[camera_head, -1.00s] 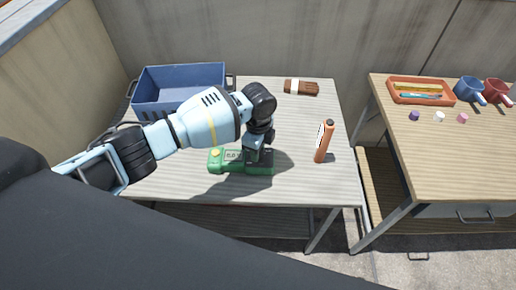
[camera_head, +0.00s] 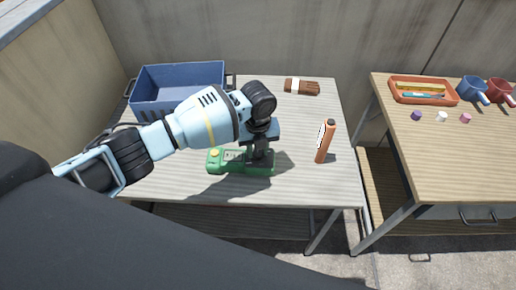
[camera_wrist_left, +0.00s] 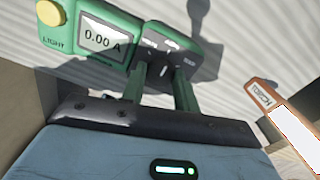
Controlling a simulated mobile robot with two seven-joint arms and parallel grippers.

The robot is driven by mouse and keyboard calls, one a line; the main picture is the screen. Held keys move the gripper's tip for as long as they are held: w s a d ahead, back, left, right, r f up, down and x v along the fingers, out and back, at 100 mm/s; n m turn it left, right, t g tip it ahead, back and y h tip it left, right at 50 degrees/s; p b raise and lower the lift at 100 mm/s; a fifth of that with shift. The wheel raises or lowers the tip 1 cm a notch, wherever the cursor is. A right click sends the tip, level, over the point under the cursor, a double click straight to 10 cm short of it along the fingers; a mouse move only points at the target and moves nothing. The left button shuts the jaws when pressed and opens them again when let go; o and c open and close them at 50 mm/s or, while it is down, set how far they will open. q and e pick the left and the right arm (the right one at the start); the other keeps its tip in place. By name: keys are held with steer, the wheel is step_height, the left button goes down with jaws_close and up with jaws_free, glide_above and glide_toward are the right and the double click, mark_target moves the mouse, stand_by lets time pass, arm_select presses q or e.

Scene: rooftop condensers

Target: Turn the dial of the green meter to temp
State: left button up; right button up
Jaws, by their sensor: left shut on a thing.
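The green meter (camera_head: 225,166) lies flat near the front middle of the grey table. In the left wrist view the green meter (camera_wrist_left: 118,62) has a yellow button marked LIGHT and a display (camera_wrist_left: 103,38) reading 0.00 A. My left gripper (camera_head: 258,160) points down over the meter's right part. In the left wrist view the fingers of my left gripper (camera_wrist_left: 163,76) are on the dial area, shut on the dial. The dial itself is mostly hidden between the fingers, and I cannot read its pointer. My right gripper is not in view.
A blue crate (camera_head: 160,90) and a brown-and-white object (camera_head: 302,86) are at the back. A wooden table (camera_head: 450,160) with a tray and mugs stands right.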

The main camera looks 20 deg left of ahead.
mark_target(258, 153)
arm_select(q)
steer(key=m, duration=0.5)
steer(key=shift+m+b, duration=0.3)
steer(key=shift+b, duration=0.1)
steer(key=m+b, duration=0.1)
steer(key=m, duration=0.4)
steer(key=shift+m, duration=0.4)
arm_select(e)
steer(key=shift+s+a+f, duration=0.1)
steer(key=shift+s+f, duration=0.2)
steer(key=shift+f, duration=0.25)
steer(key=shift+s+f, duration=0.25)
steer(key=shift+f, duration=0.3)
arm_select(q)
steer(key=o, duration=1)
steer(key=shift+r, duration=0.1)
step_height(258, 153, up, 8)
steer(key=shift+f, duration=0.15)
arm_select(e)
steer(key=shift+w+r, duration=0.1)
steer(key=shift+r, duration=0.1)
